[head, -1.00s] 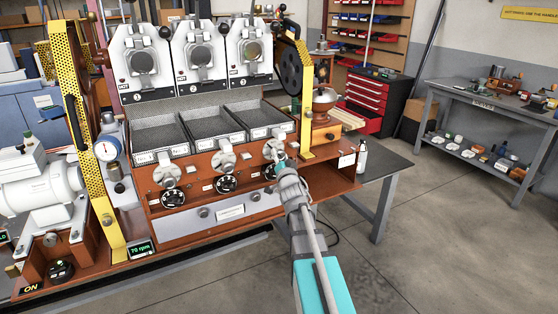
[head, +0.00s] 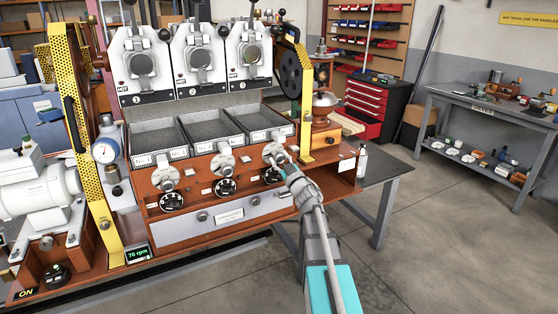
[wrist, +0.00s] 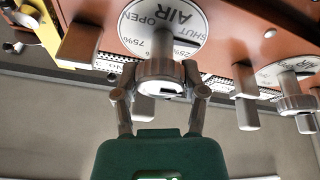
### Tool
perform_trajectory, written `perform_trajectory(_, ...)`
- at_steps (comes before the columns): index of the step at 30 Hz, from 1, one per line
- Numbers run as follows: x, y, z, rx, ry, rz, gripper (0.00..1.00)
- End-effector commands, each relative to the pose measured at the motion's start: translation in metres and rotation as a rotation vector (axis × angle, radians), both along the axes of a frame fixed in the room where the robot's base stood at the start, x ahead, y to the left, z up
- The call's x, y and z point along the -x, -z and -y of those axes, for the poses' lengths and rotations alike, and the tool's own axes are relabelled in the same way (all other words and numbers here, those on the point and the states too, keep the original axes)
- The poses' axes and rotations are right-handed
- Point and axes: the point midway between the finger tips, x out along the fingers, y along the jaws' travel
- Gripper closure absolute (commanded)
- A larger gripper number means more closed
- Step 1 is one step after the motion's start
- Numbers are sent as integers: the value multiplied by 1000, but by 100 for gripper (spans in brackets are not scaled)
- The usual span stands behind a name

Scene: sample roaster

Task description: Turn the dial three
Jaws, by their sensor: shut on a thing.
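Three round white air plates with grey knobs sit in a row on the front of the brown roaster body. The third, rightmost air dial (head: 275,152) has my gripper (head: 284,167) at it. In the wrist view its plate (wrist: 160,22) appears upside down, reading AIR, OPEN and SHUT with percent marks. My gripper (wrist: 160,88) is shut on its grey knob (wrist: 160,75), one finger on each side. A black dial (head: 271,176) below the third air plate is partly hidden by my arm. The neighbouring air plate (wrist: 290,68) and knob show at the right of the wrist view.
Three mesh trays (head: 208,128) lie above the dials. Yellow guards (head: 306,110) stand at both sides of the roaster. A drawer front (head: 227,213) is below. A grey workbench (head: 490,105) stands at the right; the floor between is clear.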

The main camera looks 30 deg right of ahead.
Motion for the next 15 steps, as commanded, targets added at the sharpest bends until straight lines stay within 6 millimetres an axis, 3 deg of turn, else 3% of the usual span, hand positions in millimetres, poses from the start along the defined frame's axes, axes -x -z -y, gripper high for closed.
perform_trajectory(15,-2,-2,1,383,0,16,93)
